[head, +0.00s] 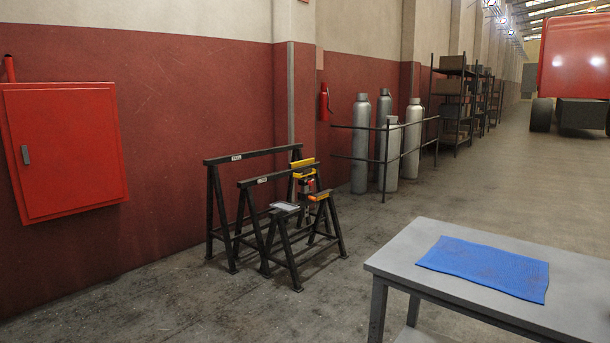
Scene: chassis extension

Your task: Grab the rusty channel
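I cannot make out a rusty channel in the head view. Black metal trestles (252,155) of differing heights stand on the floor by the red wall, left of the middle. Yellow parts (303,163) show at the right end of the trestles, with a small red part near them. A small light grey flat piece (285,206) lies on top of the lowest trestle. Neither of my grippers shows in this view.
A grey table (400,258) with a blue mat (488,267) stands at the lower right. A red wall cabinet (66,148) hangs at left. Gas cylinders (360,145) stand behind a rail. Shelves (455,95) and a red vehicle (573,60) are farther back. Floor between trestles and table is clear.

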